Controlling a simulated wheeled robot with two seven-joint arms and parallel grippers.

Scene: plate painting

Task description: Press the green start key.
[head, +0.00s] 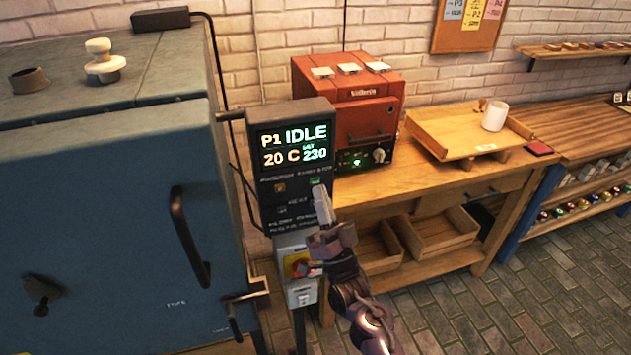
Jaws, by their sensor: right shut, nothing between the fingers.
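The green start key (315,181) is on the panel's right side below the display. My right gripper (320,190) is shut and empty. Its fingertips are just below the green key in the picture; I cannot tell whether they touch it. The gripper hides part of the panel's lower right. My left gripper is not in view.
The blue kiln (100,190) with its black handle fills the left. A switch box with a red and yellow knob (298,265) is below the panel. A red oven (345,95) and a wooden tray (450,130) with a white mug (495,115) stand on the wooden bench.

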